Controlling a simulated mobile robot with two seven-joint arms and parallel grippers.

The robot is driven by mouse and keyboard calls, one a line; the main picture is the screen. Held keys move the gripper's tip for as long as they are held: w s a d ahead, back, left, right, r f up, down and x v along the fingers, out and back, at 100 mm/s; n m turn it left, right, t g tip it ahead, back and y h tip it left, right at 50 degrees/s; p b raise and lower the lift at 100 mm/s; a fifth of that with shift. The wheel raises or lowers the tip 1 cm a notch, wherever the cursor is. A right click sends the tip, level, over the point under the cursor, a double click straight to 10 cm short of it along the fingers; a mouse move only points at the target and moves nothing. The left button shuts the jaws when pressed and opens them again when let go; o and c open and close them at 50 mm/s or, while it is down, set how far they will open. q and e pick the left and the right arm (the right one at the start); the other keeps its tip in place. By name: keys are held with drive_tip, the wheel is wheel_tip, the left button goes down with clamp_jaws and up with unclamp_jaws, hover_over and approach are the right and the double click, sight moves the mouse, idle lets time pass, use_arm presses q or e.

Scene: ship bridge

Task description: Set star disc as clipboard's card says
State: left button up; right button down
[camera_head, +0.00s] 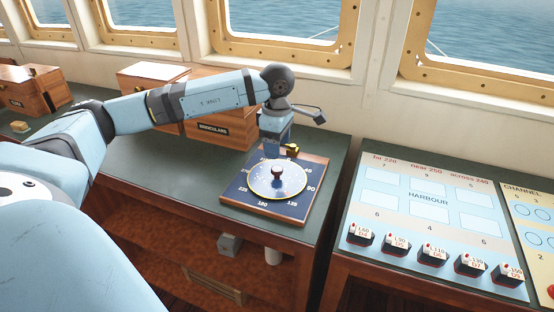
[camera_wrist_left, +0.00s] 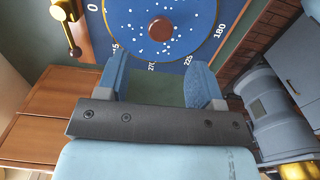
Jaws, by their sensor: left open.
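The star disc (camera_head: 262,181) is a round, pale blue-and-yellow-rimmed disc with a brown centre knob (camera_head: 277,172). It lies on a dark blue square base (camera_head: 239,200) marked with degrees. A brass piece (camera_head: 291,149) stands at the base's far edge; in the left wrist view it shows beside the 0 mark (camera_wrist_left: 68,28). My left gripper (camera_head: 275,143) is above the far edge of the base, near the disc. In the left wrist view its fingers (camera_wrist_left: 158,82) are open and empty, with the disc (camera_wrist_left: 130,22) beyond the fingertips. I see no clipboard. My right gripper is not in view.
Wooden boxes (camera_head: 28,92) stand along the back, one labelled binoculars (camera_head: 225,133). To the right is a HARBOUR board (camera_head: 428,225) with several small labelled blocks (camera_head: 433,254). A gap separates the two counters. The counter just left of the dial (camera_head: 190,165) is clear.

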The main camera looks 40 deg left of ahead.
use_arm(q)
wheel_tip(320, 180, up, 6)
drive_tip(key=shift+r, duration=0.25)
drive_tip(key=shift+f, duration=0.1)
idle(0.4)
